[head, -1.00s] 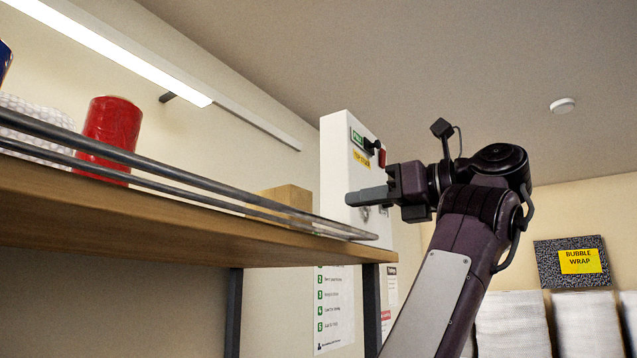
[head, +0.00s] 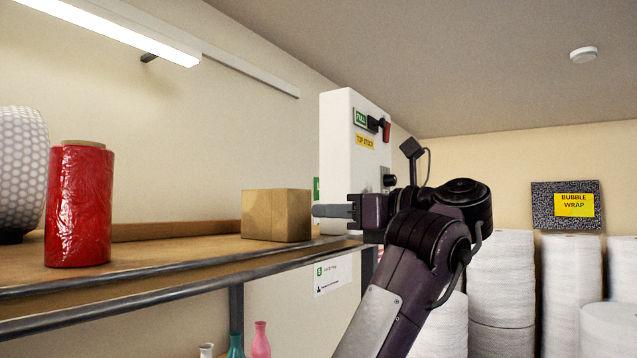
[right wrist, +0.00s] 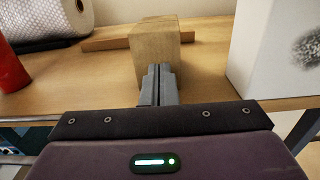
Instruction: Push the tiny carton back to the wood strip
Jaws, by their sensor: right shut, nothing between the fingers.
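The tiny carton (head: 277,215) is a plain brown box standing upright on the wooden shelf. It also shows in the right wrist view (right wrist: 153,55), straight ahead of my fingers. The wood strip (head: 175,229) runs along the back of the shelf; in the right wrist view the strip (right wrist: 105,41) passes behind the carton. Any gap between carton and strip is hidden. My right gripper (head: 335,211) is shut and empty, its fingertips (right wrist: 157,75) close to the carton's near face. I cannot tell whether they touch it. My left gripper is out of view.
A red wrapped roll (head: 79,205) and a bubble-wrap roll (head: 19,170) stand on the shelf to the left. A metal rail (head: 180,284) runs along the shelf's front edge.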

